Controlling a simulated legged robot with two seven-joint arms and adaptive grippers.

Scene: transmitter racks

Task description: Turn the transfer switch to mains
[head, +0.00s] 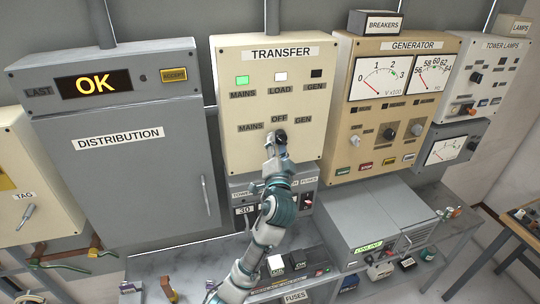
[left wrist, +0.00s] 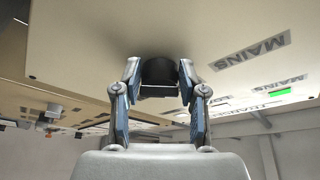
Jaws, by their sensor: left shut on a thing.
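The beige transfer panel (head: 238,165) is on the wall in the middle of the head view. Its green MAINS lamp (head: 242,80) and white LOAD lamp (head: 281,76) are lit; its GEN lamp (head: 316,73) is dark. Below are position labels MAINS, OFF and GEN. The black transfer switch knob (head: 280,134) sits under OFF, partly hidden by my left gripper (head: 275,147). In the left wrist view the two fingers of my left gripper (left wrist: 158,92) are shut on the knob (left wrist: 158,71), one on each side. I cannot tell where the knob points. My right gripper is out of view.
The grey distribution cabinet (head: 130,170), its display reading OK, stands left. The generator panel (head: 350,150) with dials and knobs is right. Below are a fuse box (head: 242,189), a grey unit marked ONLINE (head: 370,215) and a bench (head: 180,268) with small items.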

